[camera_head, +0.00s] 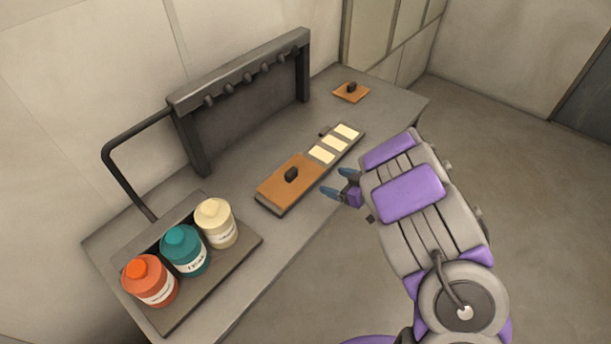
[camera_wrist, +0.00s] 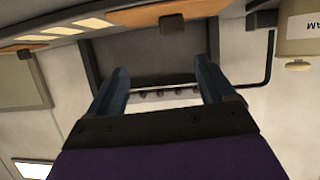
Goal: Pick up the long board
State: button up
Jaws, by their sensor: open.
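The long board (camera_head: 277,188) is a flat orange-brown board with a dark knob (camera_head: 291,174) on top. It lies over the near end of a dark narrow tray (camera_head: 264,205) on the grey table. In the wrist view the long board (camera_wrist: 200,9) shows upside down at the top edge, with its knob hanging downward in the picture. My gripper (camera_head: 337,181) is open and empty, right of the long board and apart from it. In the wrist view its two blue fingers stand wide apart (camera_wrist: 161,80), with nothing between them.
Several cream squares (camera_head: 334,143) show in the tray beyond the board. A small brown board (camera_head: 344,95) with a knob lies at the table's far end. A dark rack (camera_head: 240,95) stands along the wall side. Red, teal and cream bottles (camera_head: 183,250) stand at the near left.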

jog(key=a+f, duration=0.1)
jog(key=a, duration=0.2)
jog(key=b, duration=0.2)
send_near(294, 173)
jog(key=shift+y, duration=0.4)
jog(key=x, duration=0.5)
jog(key=shift+w+d+f, duration=0.2)
jog(key=shift+d, duration=0.1)
jog(key=shift+x, duration=1.1)
jog(key=b+x, duration=0.1)
jog(key=x, duration=0.3)
jog(key=shift+a+f, duration=0.1)
jog(key=shift+a, duration=0.2)
jog(key=c, duration=1.2)
